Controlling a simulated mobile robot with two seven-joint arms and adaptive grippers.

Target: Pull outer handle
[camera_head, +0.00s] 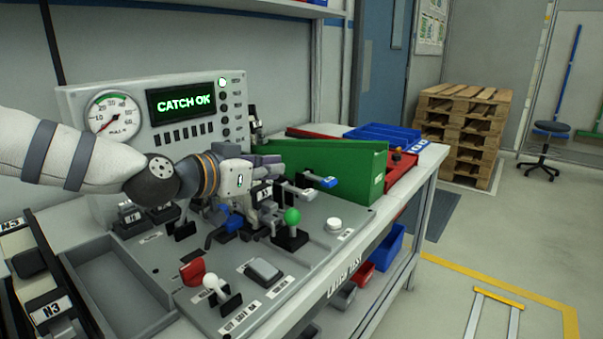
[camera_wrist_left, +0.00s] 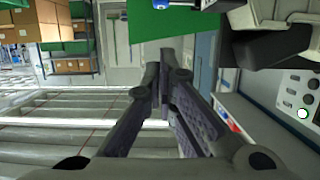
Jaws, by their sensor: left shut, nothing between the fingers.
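My left gripper (camera_head: 268,212) comes in from the left and is over the control panel (camera_head: 315,232), among its levers. In the left wrist view its dark fingers (camera_wrist_left: 163,62) are together with nothing between them. A metal handle with a blue end (camera_head: 328,182) sticks out to the right, just beyond the gripper. A green-knobbed lever (camera_head: 292,216) stands in front of the fingers. I cannot tell which one is the outer handle. The gripper hides part of the panel. My right gripper is not in view.
A display (camera_head: 181,103) reads "CATCH OK" beside a round gauge (camera_head: 113,114). A green sloped box (camera_head: 350,170) stands close behind and right of the gripper. A blue tray (camera_head: 385,133) lies farther back. Stacked pallets (camera_head: 461,132) stand at the right.

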